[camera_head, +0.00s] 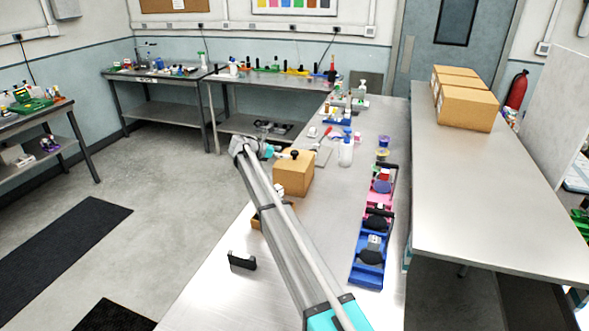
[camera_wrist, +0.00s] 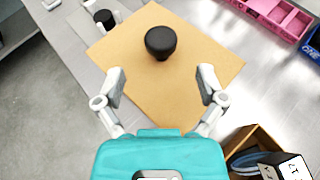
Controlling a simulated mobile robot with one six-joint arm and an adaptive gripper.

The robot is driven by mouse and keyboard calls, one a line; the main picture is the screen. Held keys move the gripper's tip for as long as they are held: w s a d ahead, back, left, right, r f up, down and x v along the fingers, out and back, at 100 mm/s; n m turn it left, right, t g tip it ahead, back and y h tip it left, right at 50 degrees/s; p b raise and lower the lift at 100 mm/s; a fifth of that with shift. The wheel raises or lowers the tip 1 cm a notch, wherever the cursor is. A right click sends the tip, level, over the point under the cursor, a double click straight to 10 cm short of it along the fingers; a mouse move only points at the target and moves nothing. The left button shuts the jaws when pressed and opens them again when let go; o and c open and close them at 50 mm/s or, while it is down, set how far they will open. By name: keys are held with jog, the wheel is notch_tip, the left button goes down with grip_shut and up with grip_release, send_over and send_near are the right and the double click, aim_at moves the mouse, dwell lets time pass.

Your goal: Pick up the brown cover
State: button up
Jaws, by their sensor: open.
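The brown cover (camera_head: 297,175) is a box-shaped lid with a black knob (camera_head: 294,154) on top. It sits on the metal bench, left of the row of trays. In the wrist view, the cover's flat brown top (camera_wrist: 200,55) fills the middle, and the round black knob (camera_wrist: 160,42) stands up from it. My gripper (camera_wrist: 162,84) is open and empty above the cover, its two fingers spread on either side and short of the knob. In the head view my arm hides part of the cover's left side, and the fingertips are hard to make out.
An open brown box (camera_wrist: 240,139) holding a blue round thing and a white lettered cube (camera_wrist: 292,166) is close at lower right. Blue (camera_head: 363,276) and pink trays line the bench's right. A black holder (camera_head: 242,261) stands near the front. A white bottle (camera_head: 346,152) stands behind.

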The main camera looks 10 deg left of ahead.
aim_at(293, 152)
jog(key=shift+b+x, duration=0.9)
jog(key=shift+x, duration=1.75)
jog(key=shift+d+r, duration=0.1)
jog(key=shift+r, duration=0.1)
grip_shut()
